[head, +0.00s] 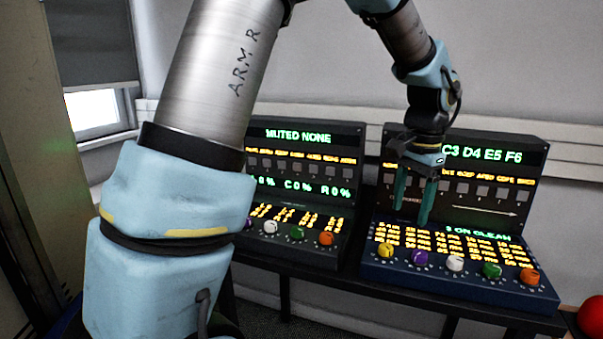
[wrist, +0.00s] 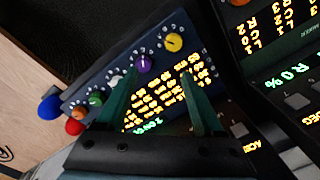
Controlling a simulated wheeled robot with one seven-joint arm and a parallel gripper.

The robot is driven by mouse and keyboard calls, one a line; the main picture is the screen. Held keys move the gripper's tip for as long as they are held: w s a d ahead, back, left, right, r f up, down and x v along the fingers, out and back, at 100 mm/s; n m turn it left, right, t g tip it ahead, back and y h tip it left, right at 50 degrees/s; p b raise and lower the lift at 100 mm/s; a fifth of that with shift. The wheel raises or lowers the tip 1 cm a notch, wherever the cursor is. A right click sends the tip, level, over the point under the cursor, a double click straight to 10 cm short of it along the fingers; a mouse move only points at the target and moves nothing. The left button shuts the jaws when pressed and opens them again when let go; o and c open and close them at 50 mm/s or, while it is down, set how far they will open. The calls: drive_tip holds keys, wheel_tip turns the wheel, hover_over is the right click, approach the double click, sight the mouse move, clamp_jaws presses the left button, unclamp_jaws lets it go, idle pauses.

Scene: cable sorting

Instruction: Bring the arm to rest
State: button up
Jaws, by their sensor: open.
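My gripper (head: 412,203) hangs from my arm in front of the right console in the head view. Its two green fingers stand apart with nothing between them. In the wrist view the fingers of my gripper (wrist: 160,95) frame the yellow lit text of the right console (wrist: 75,95), which shows tilted. The fingertips look close to the panel; I cannot tell whether they touch it. My arm is bent, with its upper part crossing the left of the head view. The right console (head: 470,260) has a row of coloured knobs along its front.
The left console (head: 300,187) reads "MUTED NONE" and is partly hidden behind my arm. Both consoles stand on a dark table (head: 345,288). A red ball-like thing (head: 592,317) is at the right edge. A wall (head: 330,60) and a window (head: 92,110) are behind.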

drive_tip(key=w+a+f+n, duration=0.2)
drive_tip(key=a+n, duration=0.1)
drive_tip(key=a, duration=0.6)
drive_tip(key=w+a+f+n, duration=0.1)
drive_tip(key=a+n, duration=0.2)
drive_tip(key=a, duration=0.6)
drive_tip(key=s+a+f+n, duration=0.1)
drive_tip(key=s+a+n, duration=0.1)
drive_tip(key=a, duration=0.5)
drive_tip(key=s+a+f+n+t, duration=0.1)
drive_tip(key=s+a+f+n, duration=0.1)
drive_tip(key=a, duration=0.6)
drive_tip(key=shift+s+f+n, duration=0.25)
drive_tip(key=shift+s+n, duration=0.25)
drive_tip(key=shift+n, duration=0.5)
